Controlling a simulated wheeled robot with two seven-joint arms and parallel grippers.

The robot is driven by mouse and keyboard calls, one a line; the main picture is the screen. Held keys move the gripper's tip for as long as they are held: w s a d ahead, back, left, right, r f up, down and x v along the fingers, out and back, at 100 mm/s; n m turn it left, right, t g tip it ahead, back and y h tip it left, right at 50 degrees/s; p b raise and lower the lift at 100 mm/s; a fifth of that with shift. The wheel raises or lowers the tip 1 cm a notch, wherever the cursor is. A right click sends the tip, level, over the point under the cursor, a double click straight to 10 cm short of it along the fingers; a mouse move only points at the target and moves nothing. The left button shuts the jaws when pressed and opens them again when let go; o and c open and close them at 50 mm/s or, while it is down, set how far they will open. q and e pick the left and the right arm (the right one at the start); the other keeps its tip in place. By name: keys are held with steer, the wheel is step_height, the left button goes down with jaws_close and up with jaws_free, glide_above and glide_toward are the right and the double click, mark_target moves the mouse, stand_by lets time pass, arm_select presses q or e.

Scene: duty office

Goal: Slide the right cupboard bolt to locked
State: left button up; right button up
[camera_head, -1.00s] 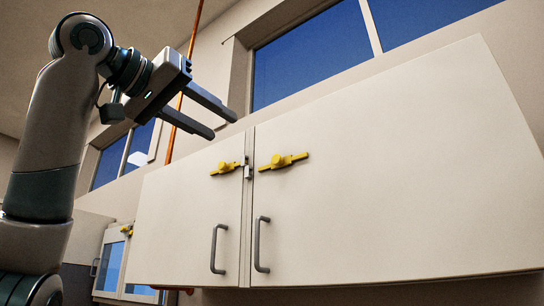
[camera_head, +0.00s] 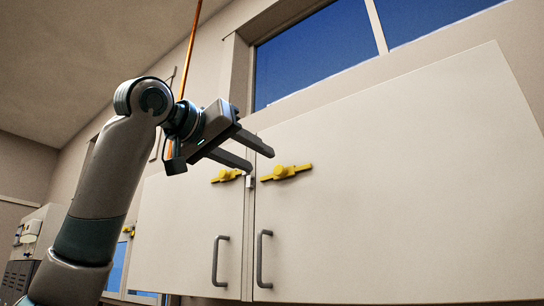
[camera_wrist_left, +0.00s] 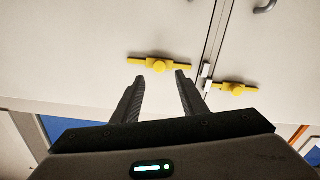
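The right cupboard bolt (camera_head: 285,172), yellow with a raised knob, lies across the right door (camera_head: 390,190) near its meeting edge. It also shows in the left wrist view (camera_wrist_left: 172,66), where the picture is upside down. The left bolt (camera_head: 227,175) is a similar yellow piece on the left door. Small pale catch pieces (camera_head: 249,182) sit at the seam between the doors, and a gap shows between them and the right bolt. My left gripper (camera_head: 261,160) is open and empty, its fingers pointing at the doors near the right bolt, apparently short of touching it. My right gripper is out of view.
Two grey door handles (camera_head: 265,260) (camera_head: 220,262) hang below the bolts. A window (camera_head: 320,55) is above the cupboard, and an orange pipe (camera_head: 190,45) runs up the wall at left. The right door's front is clear.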

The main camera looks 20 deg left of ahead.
mark_target(277, 169)
arm_select(q)
steer(key=p+x, duration=0.2)
steer(key=x, duration=0.3)
steer(key=shift+w+r+p, duration=0.15)
steer(key=shift+w+p, duration=0.05)
steer(key=shift+p, duration=0.1)
steer(key=shift+w+d, duration=0.3)
steer(key=shift+w, duration=0.35)
